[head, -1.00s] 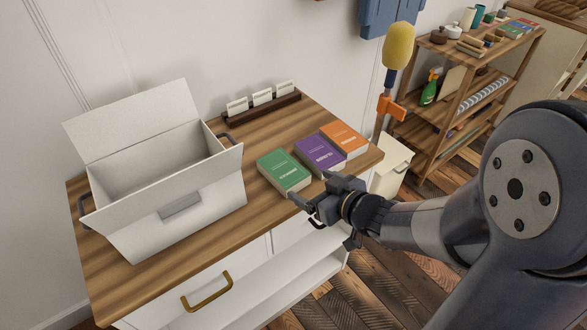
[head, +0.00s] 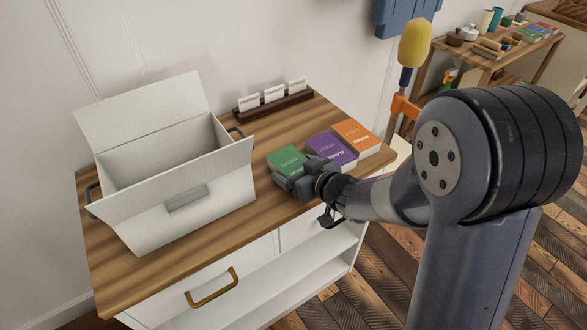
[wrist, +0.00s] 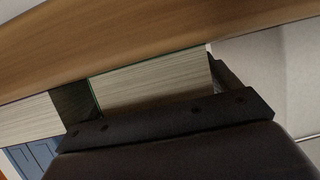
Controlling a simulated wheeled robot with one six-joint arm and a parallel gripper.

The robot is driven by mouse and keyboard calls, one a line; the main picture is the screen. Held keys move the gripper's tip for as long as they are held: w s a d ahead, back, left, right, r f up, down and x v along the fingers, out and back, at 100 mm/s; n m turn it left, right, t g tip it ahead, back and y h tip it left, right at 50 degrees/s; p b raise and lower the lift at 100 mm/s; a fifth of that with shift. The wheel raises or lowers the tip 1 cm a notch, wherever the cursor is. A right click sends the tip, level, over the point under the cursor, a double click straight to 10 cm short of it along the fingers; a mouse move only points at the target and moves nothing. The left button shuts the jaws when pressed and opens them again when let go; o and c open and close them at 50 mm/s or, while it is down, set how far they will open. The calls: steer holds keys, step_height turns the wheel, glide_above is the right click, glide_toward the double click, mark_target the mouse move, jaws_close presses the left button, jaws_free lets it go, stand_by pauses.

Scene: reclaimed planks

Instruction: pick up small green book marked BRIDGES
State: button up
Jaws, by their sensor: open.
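The small green book (head: 287,158) lies flat on the wooden cabinet top, leftmost of three books; my gripper hides its front part and I cannot read its title. My gripper (head: 302,176) is open at the book's near edge. In the wrist view, the book's pale page edge (wrist: 150,84) lies between two dark fingers, one on each side. The left finger there stands between it and another page block. I cannot tell whether either finger touches the book.
A purple book (head: 335,147) and an orange book (head: 358,137) lie close on the right. An open white box (head: 228,178) stands left, with bare wood between. A dark card holder (head: 273,105) is at the back. A yellow-headed tool (head: 415,42) stands beyond the right edge.

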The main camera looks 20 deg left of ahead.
steer(key=c, duration=0.8)
